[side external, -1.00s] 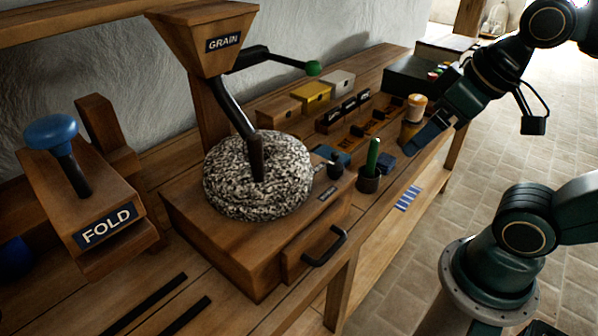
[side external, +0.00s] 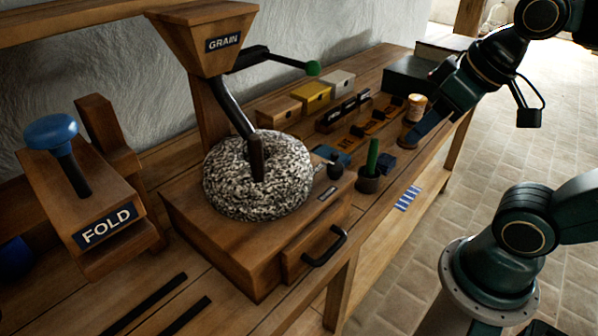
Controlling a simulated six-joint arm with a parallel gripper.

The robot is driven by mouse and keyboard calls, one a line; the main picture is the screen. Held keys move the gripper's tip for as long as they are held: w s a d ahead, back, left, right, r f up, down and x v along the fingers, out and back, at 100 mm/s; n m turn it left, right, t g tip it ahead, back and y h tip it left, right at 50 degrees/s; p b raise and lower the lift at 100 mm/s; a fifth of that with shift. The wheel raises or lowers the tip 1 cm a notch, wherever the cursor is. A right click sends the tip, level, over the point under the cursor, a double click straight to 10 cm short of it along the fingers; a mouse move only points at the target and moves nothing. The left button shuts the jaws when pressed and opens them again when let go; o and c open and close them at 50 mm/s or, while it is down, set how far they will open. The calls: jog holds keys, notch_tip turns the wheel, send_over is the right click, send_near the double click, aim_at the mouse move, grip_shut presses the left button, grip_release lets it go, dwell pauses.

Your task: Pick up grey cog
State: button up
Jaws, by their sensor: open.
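I cannot make out a grey cog in the side view; it may be hidden or too small to tell. My gripper (side external: 424,130) is at the right end of the bench, pointing down and left. It is open, with no object visible between its fingers. It overlaps a small jar with an orange and white top (side external: 415,107) in the picture; I cannot tell whether they touch.
A speckled millstone (side external: 225,180) sits on a wooden box with a drawer (side external: 300,262). A dark cup with a green stick (side external: 370,178) and a blue block (side external: 387,163) stand near the front edge. A dark case (side external: 405,78) is beyond.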

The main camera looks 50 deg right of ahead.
jog(key=w+d+r+m+g+h, duration=0.1)
jog(key=w+d+r+m+g, duration=0.2)
jog(key=w+d, duration=0.75)
jog(key=w+d+r+m+g, duration=0.1)
jog(key=w+d+r+m, duration=0.1)
jog(key=w+d+m, duration=0.65)
jog(key=s+d+f+m, duration=0.1)
jog(key=d+f, duration=0.3)
jog(key=d, duration=0.6)
jog(key=s+d+f+m+g, duration=0.1)
jog(key=d+f, duration=0.4)
jog(key=d, duration=0.6)
jog(key=s+d+f+m+y, duration=0.1)
jog(key=d+f, duration=0.4)
jog(key=d, duration=0.5)
jog(key=shift+d+f+m+g, duration=0.15)
jog(key=shift+d+m+g, duration=0.15)
jog(key=shift+m, duration=0.45)
jog(key=shift+f, duration=0.1)
jog(key=shift+f, duration=4.2)
